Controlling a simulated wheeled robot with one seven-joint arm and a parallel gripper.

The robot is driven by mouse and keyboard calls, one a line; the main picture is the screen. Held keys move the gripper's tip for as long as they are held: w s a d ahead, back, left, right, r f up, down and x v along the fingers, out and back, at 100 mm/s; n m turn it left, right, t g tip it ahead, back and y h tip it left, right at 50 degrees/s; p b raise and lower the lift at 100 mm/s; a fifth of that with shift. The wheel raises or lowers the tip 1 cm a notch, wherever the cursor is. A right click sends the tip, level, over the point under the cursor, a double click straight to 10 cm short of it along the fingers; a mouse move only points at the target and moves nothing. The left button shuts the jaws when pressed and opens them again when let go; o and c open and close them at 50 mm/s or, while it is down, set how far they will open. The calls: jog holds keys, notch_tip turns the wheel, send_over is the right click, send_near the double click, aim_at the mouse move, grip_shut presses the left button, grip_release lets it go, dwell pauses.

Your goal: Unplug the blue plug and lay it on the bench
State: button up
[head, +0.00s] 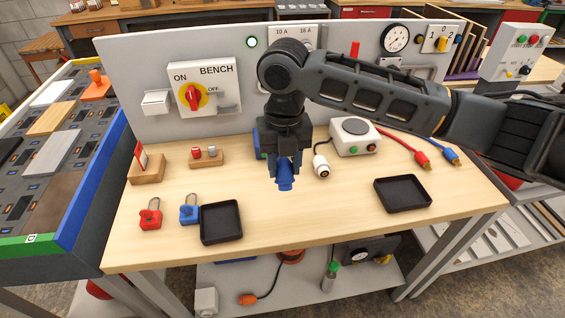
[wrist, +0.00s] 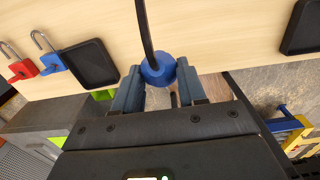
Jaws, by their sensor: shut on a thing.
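My gripper (head: 284,168) hangs pointing down over the middle of the bench (head: 330,215). It is shut on the blue plug (head: 285,184), which shows below the fingertips. In the wrist view, the blue plug (wrist: 158,70) sits between the two fingers of my gripper (wrist: 160,85), with a black cable running up from it. Whether the plug touches the wood or hangs just above it, I cannot tell. My arm hides the middle of the panel (head: 150,75), including part of the area under the 10 A and 16 A labels.
Two black trays (head: 221,222) (head: 402,194) lie on the bench. A red padlock (head: 150,214) and a blue padlock (head: 189,209) are at left. A white box (head: 354,137), a white plug (head: 320,165) and red and blue leads (head: 422,160) are at right. Wood between the trays is clear.

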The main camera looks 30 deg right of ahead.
jog(key=shift+f+b, duration=2.35)
jog(key=shift+f, duration=1.2)
jog(key=o, duration=1.2)
jog(key=shift+c, duration=0.2)
notch_tip(320, 180, up, 8)
jog(key=shift+f+b, duration=0.1)
jog(key=shift+b, duration=0.3)
